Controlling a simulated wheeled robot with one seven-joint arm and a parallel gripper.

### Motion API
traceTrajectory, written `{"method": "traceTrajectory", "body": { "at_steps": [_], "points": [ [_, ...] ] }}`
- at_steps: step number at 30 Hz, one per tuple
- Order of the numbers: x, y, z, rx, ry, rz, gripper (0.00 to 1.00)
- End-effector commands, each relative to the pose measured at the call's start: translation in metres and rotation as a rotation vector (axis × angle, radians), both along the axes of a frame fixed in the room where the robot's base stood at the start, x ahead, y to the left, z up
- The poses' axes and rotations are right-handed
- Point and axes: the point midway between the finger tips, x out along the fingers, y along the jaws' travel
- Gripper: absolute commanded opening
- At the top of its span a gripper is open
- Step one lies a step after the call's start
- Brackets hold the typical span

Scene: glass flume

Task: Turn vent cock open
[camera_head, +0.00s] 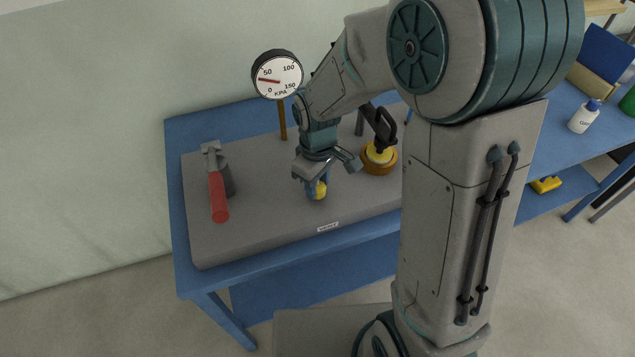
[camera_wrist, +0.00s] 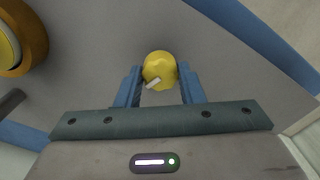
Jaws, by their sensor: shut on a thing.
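The vent cock appears to be the small round yellow knob (camera_head: 321,190) near the front middle of the grey slab; I cannot read the label (camera_head: 327,227) at the slab's front edge with certainty. In the wrist view the knob (camera_wrist: 159,66) shows a short white mark on its lower edge, slanting up to the right. My gripper (camera_head: 316,187) points down over it. Its blue fingers (camera_wrist: 159,82) are shut on the knob's two sides. The knob's base is hidden.
A red-handled lever (camera_head: 218,196) on a grey body stands at the left. A round gauge (camera_head: 277,77) on a post stands behind. A brass-coloured fitting (camera_head: 378,166) with a dark lever stands close right of my gripper. A white bottle (camera_head: 582,118) stands farther right.

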Motion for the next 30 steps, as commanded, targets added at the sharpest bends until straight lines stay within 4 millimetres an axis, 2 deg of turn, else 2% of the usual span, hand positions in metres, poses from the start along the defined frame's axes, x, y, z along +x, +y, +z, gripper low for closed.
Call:
{"method": "traceTrajectory", "body": {
  "at_steps": [6,15,30],
  "points": [
    [0.0010,0.0004,0.0012,0.002,-0.003,0.179,0.12],
    [0.0010,0.0006,0.0013,0.002,-0.003,0.348,0.12],
    [0.0011,0.0009,0.0010,0.001,-0.003,0.420,0.12]
  ]
}}
